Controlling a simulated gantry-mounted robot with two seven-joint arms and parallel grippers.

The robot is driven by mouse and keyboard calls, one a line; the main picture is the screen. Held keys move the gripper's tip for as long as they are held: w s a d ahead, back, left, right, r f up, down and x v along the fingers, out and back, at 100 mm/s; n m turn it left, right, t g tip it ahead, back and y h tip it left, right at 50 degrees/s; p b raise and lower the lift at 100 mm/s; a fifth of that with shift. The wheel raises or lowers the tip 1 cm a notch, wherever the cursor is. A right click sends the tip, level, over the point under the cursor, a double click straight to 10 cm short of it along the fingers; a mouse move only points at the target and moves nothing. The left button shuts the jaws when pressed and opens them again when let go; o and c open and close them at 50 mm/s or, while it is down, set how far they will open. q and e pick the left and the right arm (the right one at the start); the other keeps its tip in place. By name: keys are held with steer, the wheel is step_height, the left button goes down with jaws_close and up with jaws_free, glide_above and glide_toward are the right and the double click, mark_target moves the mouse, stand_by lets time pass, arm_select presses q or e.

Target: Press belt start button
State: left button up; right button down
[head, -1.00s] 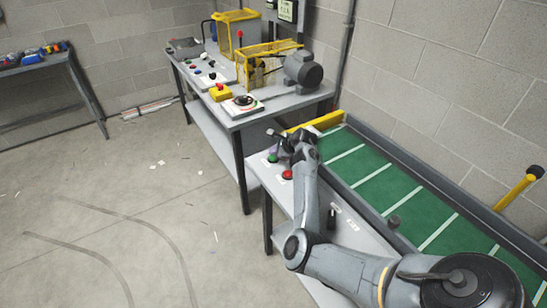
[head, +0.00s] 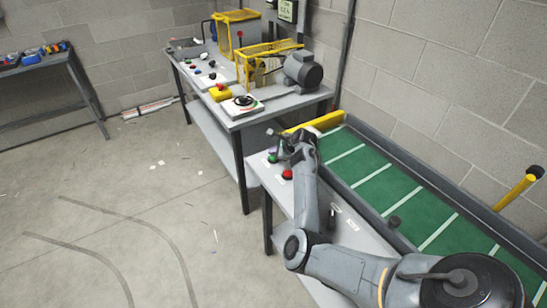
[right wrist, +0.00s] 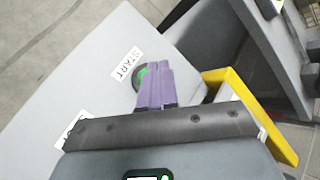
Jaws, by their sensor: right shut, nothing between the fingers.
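In the right wrist view the green button (right wrist: 140,76), in a dark ring, lies beside the START label (right wrist: 126,63). The purple fingers of my right gripper (right wrist: 153,72) are shut and empty, and their tips overlap part of the button. I cannot tell whether they touch it. In the head view my right gripper (head: 280,146) is right at the button. My left gripper is out of view.
A red button (head: 287,174) stands close to the green one on the panel. The green conveyor belt (head: 375,180) runs along the right. A grey bench (head: 248,118) with a yellow guard and a motor stands behind. The floor at left is open.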

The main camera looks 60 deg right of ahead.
steer(key=shift+f, duration=0.15)
stand_by(0.5)
steer(key=shift+f, duration=0.4)
stand_by(0.4)
steer(key=shift+r+p, duration=0.45)
steer(key=shift+p, duration=0.35)
steer(key=shift+r, duration=0.1)
